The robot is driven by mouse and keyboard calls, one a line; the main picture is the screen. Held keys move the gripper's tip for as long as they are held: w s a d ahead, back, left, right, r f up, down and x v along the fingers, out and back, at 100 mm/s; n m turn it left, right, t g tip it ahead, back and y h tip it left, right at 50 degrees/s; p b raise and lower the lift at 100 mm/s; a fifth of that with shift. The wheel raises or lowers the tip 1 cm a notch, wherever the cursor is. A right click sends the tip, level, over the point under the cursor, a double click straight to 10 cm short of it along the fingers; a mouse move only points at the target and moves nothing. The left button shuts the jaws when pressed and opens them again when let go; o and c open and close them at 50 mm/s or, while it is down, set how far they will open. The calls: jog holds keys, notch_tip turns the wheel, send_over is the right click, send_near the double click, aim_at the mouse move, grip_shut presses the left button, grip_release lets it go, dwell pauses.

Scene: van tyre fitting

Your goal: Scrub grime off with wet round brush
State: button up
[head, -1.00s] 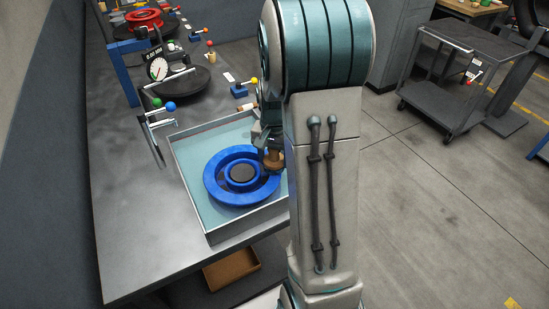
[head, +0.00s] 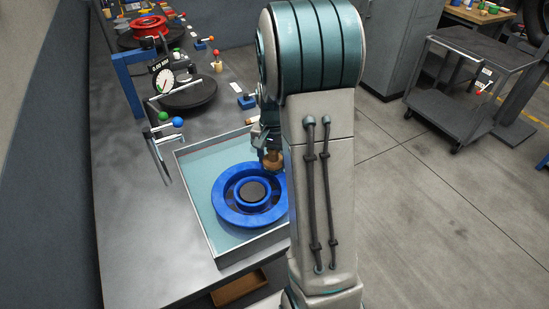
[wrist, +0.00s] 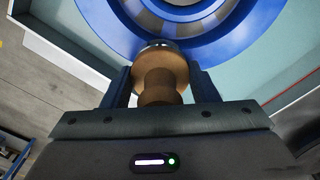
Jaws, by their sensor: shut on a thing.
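My gripper (wrist: 160,88) is shut on a round wooden brush handle (wrist: 160,75), with a finger on each side. In the head view the brush (head: 272,160) shows beside my arm, at the far right part of the blue wheel's rim. The brush's bristles are hidden, and I cannot tell whether they touch the wheel. The blue wheel (head: 226,207) lies flat in a shallow tray (head: 196,191) with a pale teal floor. The wheel's dark centre shows in the head view. In the wrist view the wheel (wrist: 100,18) lies just beyond the brush. I cannot make out clear grime.
The tray stands on a grey metal bench (head: 125,190). Behind it are a round gauge (head: 163,80), a dark disc (head: 188,95) and levers with a green and a blue knob (head: 177,122). My arm hides the tray's right side. A grey cart (head: 470,75) stands on the floor at right.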

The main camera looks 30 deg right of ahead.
jog(key=r, duration=0.1)
jog(key=r+p, duration=0.1)
jog(key=r, duration=0.1)
jog(key=shift+s+r, duration=0.25)
jog(key=shift+r, duration=0.1)
jog(key=shift+w+r+p, duration=0.2)
jog(key=shift+r+p, duration=0.35)
jog(key=shift+p, duration=0.15)
jog(key=shift+s+r+p, duration=0.1)
jog(key=shift+r+p, duration=1.1)
jog(key=shift+r, duration=0.5)
